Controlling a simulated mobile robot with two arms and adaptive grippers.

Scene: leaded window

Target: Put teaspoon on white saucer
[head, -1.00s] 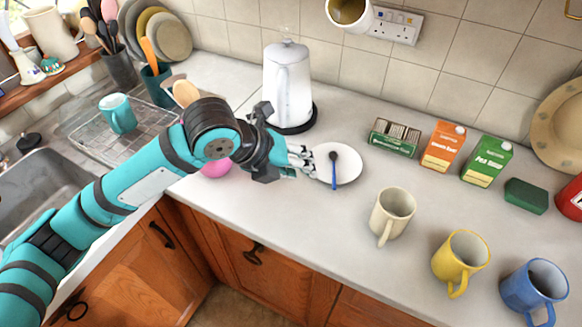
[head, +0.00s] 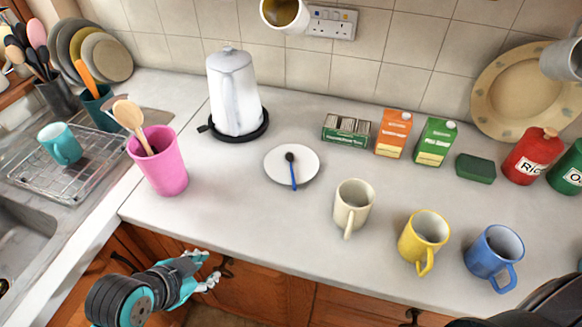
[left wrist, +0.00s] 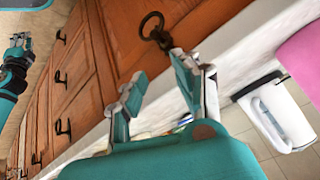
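The teaspoon (head: 293,172), with a blue handle and dark bowl, lies on the white saucer (head: 275,165) on the counter. Its bowl is near the saucer's middle and its handle reaches over the front rim. My left gripper (head: 206,270) is open and empty, in front of the counter's edge and apart from the saucer. Its two spread fingers show in the left wrist view (left wrist: 160,68), with nothing between them. What looks like my right gripper (left wrist: 18,48) is small at the left of the left wrist view; its fingers are unclear.
A pink cup (head: 165,172) with wooden utensils stands left of the saucer, a white kettle (head: 234,95) behind it. Cream (head: 353,205), yellow (head: 422,238) and blue (head: 493,255) mugs stand to the right. Drawer fronts (head: 265,285) with handles lie below the counter edge.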

